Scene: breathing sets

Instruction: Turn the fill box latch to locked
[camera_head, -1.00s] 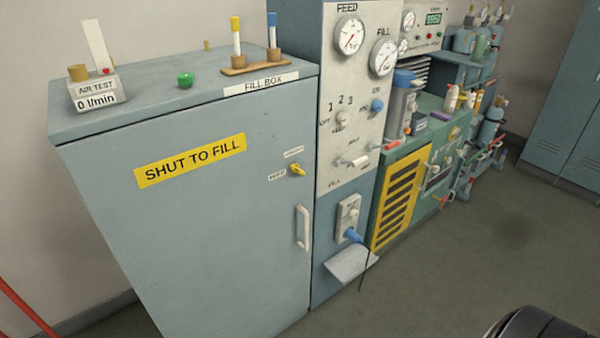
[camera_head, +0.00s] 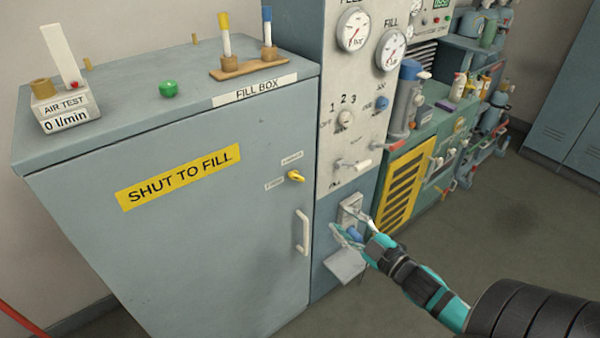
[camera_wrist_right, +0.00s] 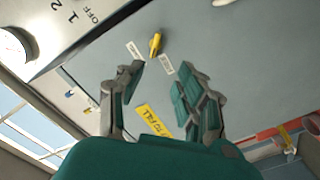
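The fill box (camera_head: 85,255) is a grey-blue cabinet with its door shut. Its latch is a small yellow knob (camera_head: 296,176) on the door's upper right, between two small white labels too small to read. My right gripper (camera_head: 350,226) is in front of the panel to the right of the box, below and right of the latch, apart from it. In the right wrist view the right gripper (camera_wrist_right: 158,85) is open and empty, with the yellow latch (camera_wrist_right: 155,44) beyond and between its fingertips. My left gripper is not in view.
A white door handle (camera_head: 302,232) sticks out below the latch. The gauge panel (camera_head: 340,150) with knobs stands right of the box, with a white shelf (camera_head: 346,266) low down. An air test unit (camera_head: 66,110) and a tube rack (camera_head: 250,66) stand on top.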

